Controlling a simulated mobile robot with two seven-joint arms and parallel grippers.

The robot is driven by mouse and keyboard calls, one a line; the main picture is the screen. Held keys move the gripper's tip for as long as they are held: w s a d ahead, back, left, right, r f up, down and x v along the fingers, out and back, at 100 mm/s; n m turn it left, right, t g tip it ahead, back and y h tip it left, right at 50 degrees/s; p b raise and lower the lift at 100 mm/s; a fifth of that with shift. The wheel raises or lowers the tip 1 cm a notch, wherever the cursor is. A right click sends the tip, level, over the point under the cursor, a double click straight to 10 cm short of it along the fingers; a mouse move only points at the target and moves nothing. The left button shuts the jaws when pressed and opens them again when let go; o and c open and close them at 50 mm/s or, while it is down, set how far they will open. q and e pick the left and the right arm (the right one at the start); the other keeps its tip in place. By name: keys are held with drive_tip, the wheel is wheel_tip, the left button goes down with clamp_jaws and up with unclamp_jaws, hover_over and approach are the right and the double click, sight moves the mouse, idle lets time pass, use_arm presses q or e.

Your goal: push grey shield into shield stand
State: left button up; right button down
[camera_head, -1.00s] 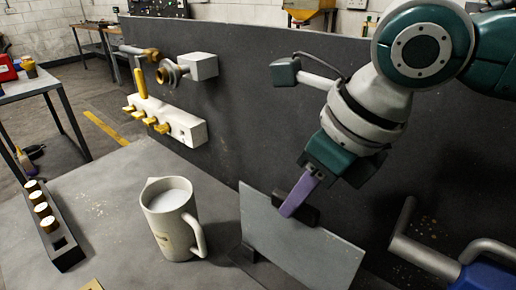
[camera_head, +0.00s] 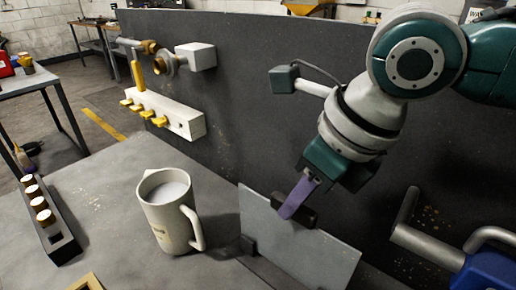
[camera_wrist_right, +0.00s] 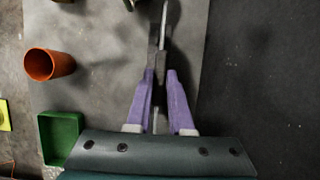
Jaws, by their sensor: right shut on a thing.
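The grey shield (camera_head: 300,240) is a flat upright plate with a dark grip piece (camera_head: 296,210) at its top edge. My right gripper (camera_head: 290,213) has purple fingers shut on that piece from above. The shield stand (camera_head: 249,246) is a dark base at the shield's lower left edge; the shield's lower edge meets or overlaps it, and how deep it sits cannot be told. In the right wrist view the shield (camera_wrist_right: 164,22) shows edge-on as a thin light strip beyond the fingers of my right gripper (camera_wrist_right: 163,75). My left gripper is not in view.
A cream mug (camera_head: 170,215) stands left of the shield. A dark rack (camera_head: 66,246) with gold cylinders is at the far left. A dark panel (camera_head: 240,110) rises behind, carrying a valve block (camera_head: 180,120). A blue-handled tool (camera_head: 485,270) is at the right.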

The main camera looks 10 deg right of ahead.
drive_tip(key=shift+f, duration=0.3)
drive_tip(key=shift+f+b, duration=0.3)
idle(0.5)
drive_tip(key=shift+c, duration=2)
unclamp_jaws()
drive_tip(key=shift+f, duration=0.1)
drive_tip(key=shift+p+v, duration=0.75)
drive_tip(key=shift+p, duration=0.1)
drive_tip(key=p+v, duration=0.5)
drive_tip(key=p, duration=0.1)
drive_tip(key=shift+r+p, duration=0.3)
drive_tip(key=shift+r, duration=0.05)
